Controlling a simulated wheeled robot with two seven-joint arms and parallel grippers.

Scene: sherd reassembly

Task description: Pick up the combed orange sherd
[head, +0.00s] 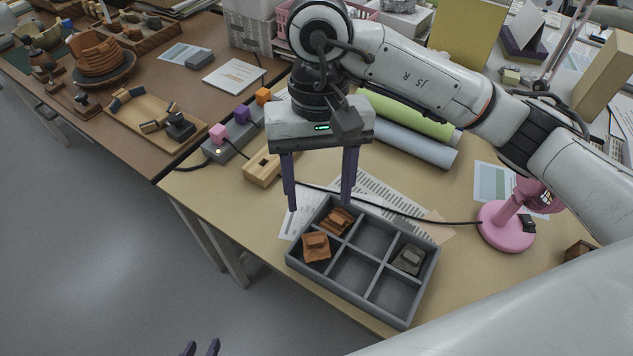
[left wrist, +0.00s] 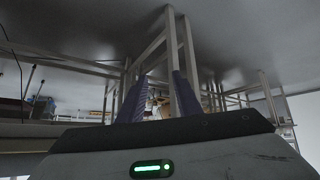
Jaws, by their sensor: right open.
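A grey compartment tray (head: 348,301) lies on the tan table. An orange-brown sherd (head: 337,221) with a ridged-looking face sits in its back left compartment. A second orange sherd (head: 316,247) with a raised block on it sits in the front left compartment. Which one is combed is too small to tell surely. My right gripper (head: 319,206) points down, open and empty, above the tray's back left end. My left gripper (head: 200,348) shows only its fingertips at the bottom edge, away from the table. In the left wrist view its fingers (left wrist: 158,98) stand apart with nothing held.
Printed sheets and a black cable (head: 420,219) lie behind the tray.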

